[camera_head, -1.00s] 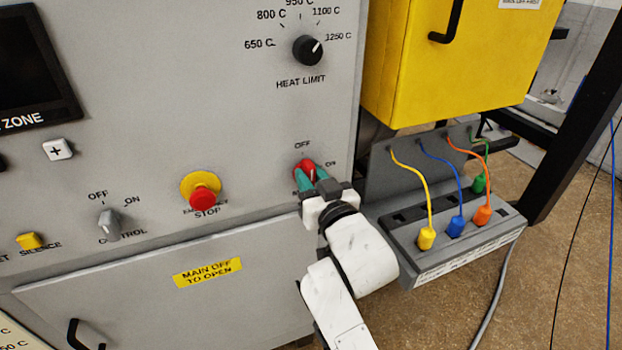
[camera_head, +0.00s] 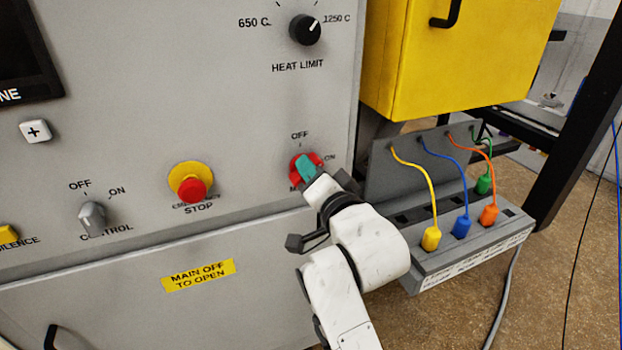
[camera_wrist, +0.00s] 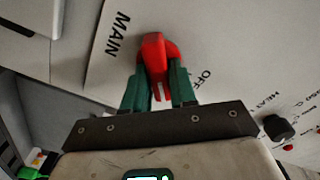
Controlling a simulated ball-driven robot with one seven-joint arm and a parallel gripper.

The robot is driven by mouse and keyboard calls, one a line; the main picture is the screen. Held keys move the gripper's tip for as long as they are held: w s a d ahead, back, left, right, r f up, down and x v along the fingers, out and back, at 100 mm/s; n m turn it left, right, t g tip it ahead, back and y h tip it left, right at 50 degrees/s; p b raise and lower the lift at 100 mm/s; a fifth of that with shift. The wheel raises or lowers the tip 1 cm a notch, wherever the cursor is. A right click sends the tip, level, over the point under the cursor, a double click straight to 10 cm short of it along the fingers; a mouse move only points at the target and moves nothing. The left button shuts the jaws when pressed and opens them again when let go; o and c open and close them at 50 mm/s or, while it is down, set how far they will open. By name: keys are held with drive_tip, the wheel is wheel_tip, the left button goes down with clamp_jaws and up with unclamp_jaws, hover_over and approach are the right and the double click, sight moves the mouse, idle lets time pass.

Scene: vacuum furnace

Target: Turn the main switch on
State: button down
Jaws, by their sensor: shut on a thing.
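The main switch (camera_head: 296,176) is a round red rotary knob on the grey panel, with OFF above it and ON to its upper right. My gripper (camera_head: 306,166) is at the knob, its green fingers partly covering it. In the wrist view, the two green fingers (camera_wrist: 158,88) are shut on both sides of the raised red handle of the main switch (camera_wrist: 154,50). The ON label cannot be seen in the wrist view.
A red and yellow emergency stop (camera_head: 191,188) and a grey control switch (camera_head: 93,217) are to the left. The heat limit knob (camera_head: 305,30) is above. A grey socket box (camera_head: 420,262) with coloured plugs stands close right of my arm, below a yellow box (camera_head: 450,60).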

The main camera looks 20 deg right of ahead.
drive_tip(key=m, duration=0.1)
drive_tip(key=m+b, duration=0.1)
drive_tip(key=m, duration=0.1)
drive_tip(key=shift+f+m+b, duration=0.25)
drive_tip(key=shift+m+b, duration=0.15)
drive_tip(key=shift+d+f+m+b, duration=0.1)
drive_tip(key=shift+m+b, duration=0.85)
drive_tip(key=shift+m, duration=1.05)
drive_tip(key=c, duration=1)
unclamp_jaws()
drive_tip(key=s+b, duration=0.1)
drive_tip(key=s, duration=0.9)
drive_tip(key=shift+s+b, duration=0.3)
drive_tip(key=shift+s, duration=0.1)
